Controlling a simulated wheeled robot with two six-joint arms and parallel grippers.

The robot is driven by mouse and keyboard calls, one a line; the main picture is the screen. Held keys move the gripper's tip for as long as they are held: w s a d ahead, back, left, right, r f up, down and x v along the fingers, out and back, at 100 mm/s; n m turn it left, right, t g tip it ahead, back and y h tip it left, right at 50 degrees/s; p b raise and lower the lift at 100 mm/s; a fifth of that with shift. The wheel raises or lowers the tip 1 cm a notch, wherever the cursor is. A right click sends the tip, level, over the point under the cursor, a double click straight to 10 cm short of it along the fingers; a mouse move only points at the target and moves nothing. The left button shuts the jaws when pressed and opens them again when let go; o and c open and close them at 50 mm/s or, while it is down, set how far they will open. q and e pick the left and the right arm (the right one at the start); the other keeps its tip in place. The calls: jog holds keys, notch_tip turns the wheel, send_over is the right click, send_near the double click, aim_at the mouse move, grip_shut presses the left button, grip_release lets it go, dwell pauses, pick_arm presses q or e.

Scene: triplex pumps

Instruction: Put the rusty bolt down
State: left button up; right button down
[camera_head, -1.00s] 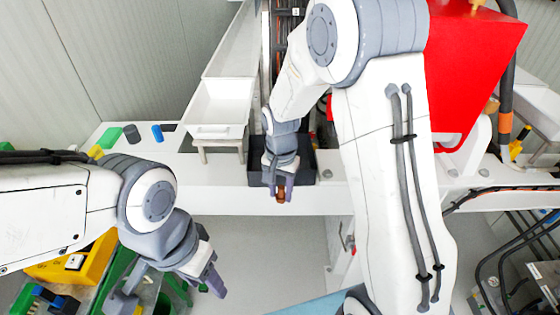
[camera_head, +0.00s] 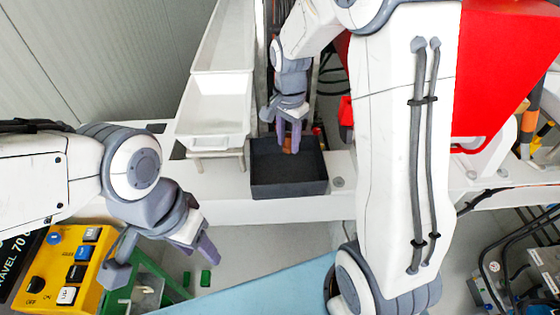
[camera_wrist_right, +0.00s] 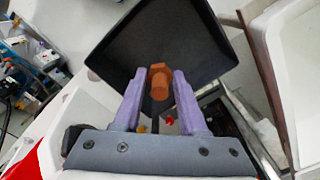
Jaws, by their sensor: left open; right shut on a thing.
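My right gripper (camera_head: 288,137) is shut on the rusty bolt (camera_head: 288,146), an orange-brown piece held between purple fingertips. The black tray (camera_head: 290,191) lies below and around it in the head view. In the right wrist view the bolt (camera_wrist_right: 158,86) sits between the fingers (camera_wrist_right: 160,88), seen against the dark floor of the tray (camera_wrist_right: 105,38). I cannot tell whether the bolt touches the tray. My left gripper (camera_head: 166,258) is open and empty at the lower left, away from the bolt.
A white bin (camera_head: 218,108) stands left of the black tray on the white bench (camera_head: 225,210). A red housing (camera_head: 500,70) is at the right. A yellow control box (camera_head: 75,262) with buttons is at the lower left.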

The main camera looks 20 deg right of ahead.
jog(key=p, duration=0.1)
send_over(286, 173)
notch_tip(286, 173, down, 5)
jog(key=shift+d+f, duration=0.1)
notch_tip(286, 173, down, 4)
jog(key=shift+p, duration=0.8)
jog(key=shift+f, duration=0.25)
jog(key=shift+f, duration=0.2)
jog(key=shift+c, duration=2.3)
grip_release()
jog(key=shift+r, duration=0.1)
